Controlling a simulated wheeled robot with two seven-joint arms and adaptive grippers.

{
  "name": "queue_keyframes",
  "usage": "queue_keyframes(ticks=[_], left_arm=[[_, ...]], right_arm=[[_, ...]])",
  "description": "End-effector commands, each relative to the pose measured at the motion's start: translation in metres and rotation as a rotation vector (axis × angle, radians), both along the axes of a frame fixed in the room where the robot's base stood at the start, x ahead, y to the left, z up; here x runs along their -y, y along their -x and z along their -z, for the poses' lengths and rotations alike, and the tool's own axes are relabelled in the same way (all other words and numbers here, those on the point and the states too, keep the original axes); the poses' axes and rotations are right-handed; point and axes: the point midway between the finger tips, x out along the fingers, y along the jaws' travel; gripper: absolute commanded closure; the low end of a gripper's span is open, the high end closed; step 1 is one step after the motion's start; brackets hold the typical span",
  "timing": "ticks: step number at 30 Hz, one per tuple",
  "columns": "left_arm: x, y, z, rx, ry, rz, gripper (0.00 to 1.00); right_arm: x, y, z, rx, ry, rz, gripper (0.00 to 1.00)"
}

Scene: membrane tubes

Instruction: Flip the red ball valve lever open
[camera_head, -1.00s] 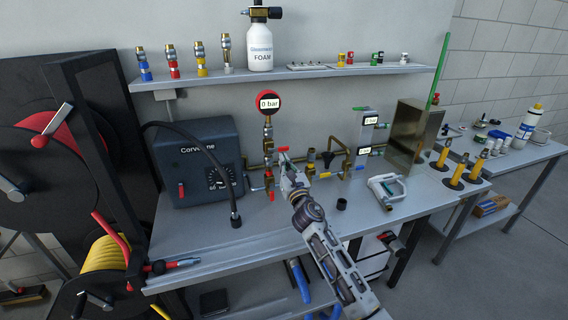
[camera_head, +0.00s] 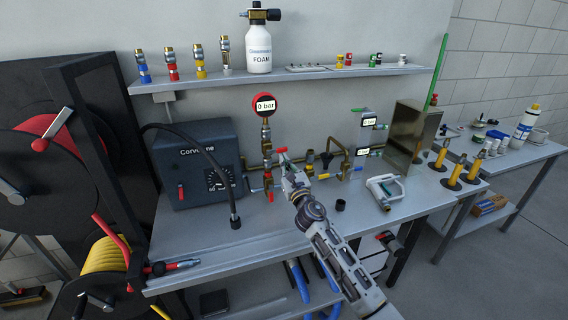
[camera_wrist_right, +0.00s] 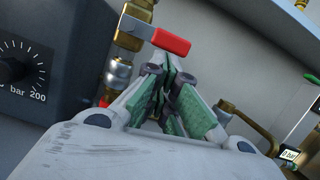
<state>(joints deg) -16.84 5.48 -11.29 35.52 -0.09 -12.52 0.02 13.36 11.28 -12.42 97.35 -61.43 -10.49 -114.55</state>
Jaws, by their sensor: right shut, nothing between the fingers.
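A red lever handle (camera_wrist_right: 171,40) shows just beyond my right gripper's fingertips in the right wrist view, sticking out sideways from the brass pipe column. The same red lever (camera_head: 281,150) is small in the head view, below the round red gauge (camera_head: 265,105), which reads 0 bar. My right gripper (camera_wrist_right: 168,75) is shut and empty, its green-padded fingers together right at the lever. I cannot tell whether they touch it. In the head view the right gripper (camera_head: 285,166) partly covers the lower pipework. A second red lever (camera_head: 270,196) hangs lower on it. My left gripper is not in view.
The dark Corvane box (camera_head: 200,165) with a dial stands left of the pipes, a black hose before it. Blue and yellow levers, a metal box (camera_head: 412,132) and a white-handled tool (camera_head: 385,190) are to the right. The bench front is mostly clear.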

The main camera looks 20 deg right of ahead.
Motion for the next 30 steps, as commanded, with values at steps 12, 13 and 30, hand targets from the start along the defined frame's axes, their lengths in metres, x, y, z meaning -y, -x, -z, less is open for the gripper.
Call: queue_keyframes(ticks=[12, 13, 30], left_arm=[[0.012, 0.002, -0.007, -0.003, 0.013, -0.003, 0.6], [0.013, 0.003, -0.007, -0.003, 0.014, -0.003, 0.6], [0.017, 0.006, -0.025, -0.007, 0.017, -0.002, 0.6]], right_arm=[[0.002, 0.0, -0.005, 0.003, 0.067, 0.001, 1.0], [0.003, 0.0, -0.005, 0.003, 0.071, 0.001, 1.0], [0.008, 0.0, -0.015, 0.01, 0.228, 0.004, 1.0]])
